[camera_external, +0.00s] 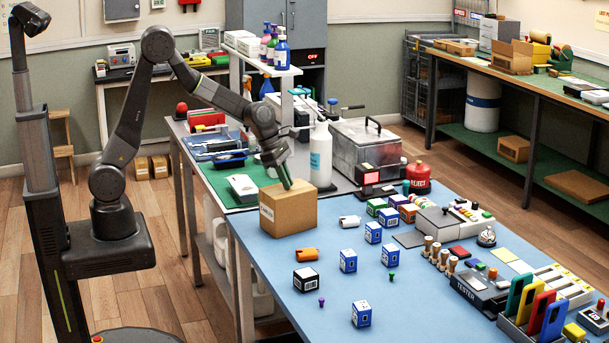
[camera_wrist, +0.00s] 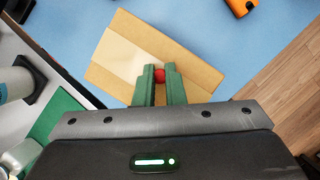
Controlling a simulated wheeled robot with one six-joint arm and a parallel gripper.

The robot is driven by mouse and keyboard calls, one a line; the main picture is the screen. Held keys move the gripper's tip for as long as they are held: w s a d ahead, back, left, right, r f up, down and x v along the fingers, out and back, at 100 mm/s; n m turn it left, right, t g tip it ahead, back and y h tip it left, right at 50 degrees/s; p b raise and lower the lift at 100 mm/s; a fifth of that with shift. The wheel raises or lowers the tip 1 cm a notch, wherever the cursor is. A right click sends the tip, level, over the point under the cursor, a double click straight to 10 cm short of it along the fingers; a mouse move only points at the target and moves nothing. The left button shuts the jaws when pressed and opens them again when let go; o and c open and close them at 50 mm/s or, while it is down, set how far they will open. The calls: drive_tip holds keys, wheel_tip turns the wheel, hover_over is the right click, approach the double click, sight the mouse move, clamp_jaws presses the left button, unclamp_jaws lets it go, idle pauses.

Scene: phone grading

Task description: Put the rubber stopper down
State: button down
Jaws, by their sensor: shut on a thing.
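My gripper (camera_external: 287,186) reaches down to the top of the cardboard box (camera_external: 288,212) at the table's left edge. In the wrist view its green fingers (camera_wrist: 160,68) are shut on a small red piece, which looks like the rubber stopper (camera_wrist: 159,76). The stopper shows between the fingertips, over the tan top of the box (camera_wrist: 196,68). The fingers hide most of it, and I cannot tell if it touches the box. In the external view the stopper is hidden.
The blue mat (camera_external: 268,265) holds an orange item (camera_external: 306,254), several small blue-and-white boxes, a purple stopper (camera_external: 321,302) and a green one (camera_external: 392,276). A white-labelled bottle (camera_external: 321,155) and a metal tank (camera_external: 365,150) stand behind the box.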

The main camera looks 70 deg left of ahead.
drive_tip(key=shift+f, duration=0.2)
drive_tip(key=c, duration=1.5)
unclamp_jaws()
drive_tip(key=shift+r, duration=0.1)
drive_tip(key=shift+r, duration=0.35)
drive_tip(key=v, duration=1.1)
drive_tip(key=shift+s+r, duration=0.25)
drive_tip(key=shift+a, duration=0.15)
